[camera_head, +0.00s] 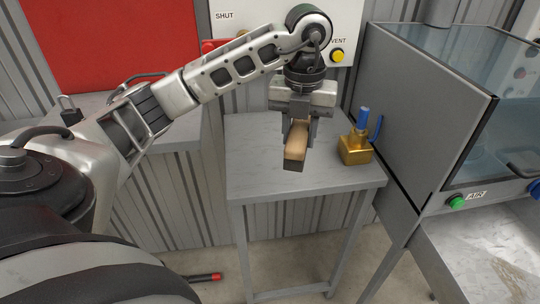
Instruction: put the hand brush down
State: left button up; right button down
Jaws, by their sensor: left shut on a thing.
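The hand brush (296,144) has a light wooden body with a dark end facing me. My left gripper (298,127) points down and is shut on the brush. The brush is over the middle of a small grey table (255,177). I cannot tell whether its underside touches the tabletop. My right gripper is not in view.
A gold can with a blue top (355,150) stands at the table's right edge, beside a grey cabinet with a glass front (430,110). Another grey surface with a padlock (70,112) is at the left. The table's left and front parts are clear.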

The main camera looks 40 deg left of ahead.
pick_arm(q)
jog(key=n, duration=0.2)
jog(key=a+n, duration=0.1)
jog(key=n, duration=0.1)
jog(key=shift+w+a, duration=0.1)
jog(key=shift+w+a+f, duration=0.1)
jog(key=shift+a, duration=0.15)
jog(key=w+a+f, duration=0.2)
jog(key=a, duration=0.1)
jog(key=w+a+f, duration=0.1)
jog(key=a+f, duration=0.2)
jog(key=a, duration=0.1)
jog(key=w+a+f, duration=0.2)
jog(key=a+f, duration=0.1)
jog(key=a, duration=0.1)
jog(key=shift+w+f+b, duration=0.15)
jog(key=shift+w+b, duration=0.15)
jog(key=shift+b, duration=0.1)
jog(key=shift+w+a+f, duration=0.15)
jog(key=shift+a+f, duration=0.15)
jog(key=shift+f, duration=0.1)
jog(key=shift+a+f, duration=0.2)
jog(key=shift+f, duration=1.6)
